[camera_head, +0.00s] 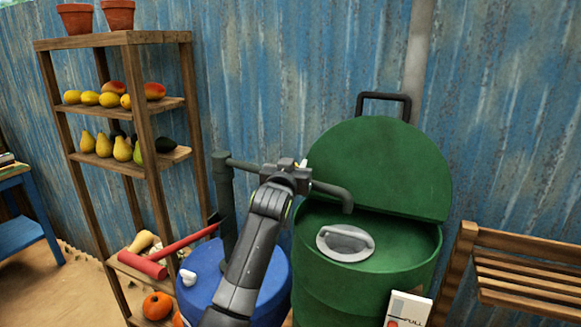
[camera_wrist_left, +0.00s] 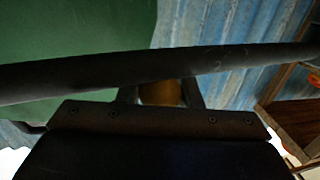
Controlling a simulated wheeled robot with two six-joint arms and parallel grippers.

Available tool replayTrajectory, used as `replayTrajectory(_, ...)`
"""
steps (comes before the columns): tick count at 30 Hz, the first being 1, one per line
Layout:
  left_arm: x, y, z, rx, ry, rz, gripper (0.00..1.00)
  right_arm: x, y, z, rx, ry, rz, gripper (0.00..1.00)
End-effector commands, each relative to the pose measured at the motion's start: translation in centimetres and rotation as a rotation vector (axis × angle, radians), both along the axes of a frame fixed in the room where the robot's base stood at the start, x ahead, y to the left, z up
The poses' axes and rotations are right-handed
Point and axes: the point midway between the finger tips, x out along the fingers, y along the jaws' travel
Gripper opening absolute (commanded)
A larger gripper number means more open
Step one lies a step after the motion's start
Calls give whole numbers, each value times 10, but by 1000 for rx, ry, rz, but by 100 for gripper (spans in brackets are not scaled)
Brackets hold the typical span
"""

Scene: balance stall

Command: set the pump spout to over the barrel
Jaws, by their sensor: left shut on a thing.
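The pump has a dark grey standpipe (camera_head: 226,200) and a spout (camera_head: 335,190) that reaches right, its bent tip above the green barrel (camera_head: 340,280). A red pump handle (camera_head: 165,257) sticks out to the left. My left gripper (camera_head: 290,172) is at the middle of the spout and shut on it. In the left wrist view the spout (camera_wrist_left: 230,60) crosses as a dark bar in front of the gripper (camera_wrist_left: 160,95). The barrel's round green lid (camera_head: 385,165) stands tilted up at the back. My right gripper is not in view.
A blue drum (camera_head: 205,270) stands under the pump. A grey round piece with a handle (camera_head: 345,242) is inside the barrel's opening. A wooden shelf (camera_head: 155,130) with fruit is at left, a slatted wooden rack (camera_head: 520,260) at right. A white FULL sign (camera_head: 408,308) is at the barrel's front.

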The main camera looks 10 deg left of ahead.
Motion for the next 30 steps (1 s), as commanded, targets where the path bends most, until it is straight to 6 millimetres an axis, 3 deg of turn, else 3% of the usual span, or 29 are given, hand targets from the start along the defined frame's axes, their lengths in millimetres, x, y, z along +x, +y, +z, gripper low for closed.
replayTrajectory(14, 3, -1, 3, 0, -5, 9, 0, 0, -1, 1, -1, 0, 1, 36)
replayTrajectory(15, 3, -1, 3, 0, -5, 9, 33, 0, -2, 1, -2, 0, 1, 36)
replayTrajectory(19, 2, -1, 3, 1, -4, 9, 50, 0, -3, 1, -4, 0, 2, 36)
replayTrajectory(30, 1, -1, 0, 1, -1, 10, 53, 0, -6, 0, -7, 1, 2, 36)
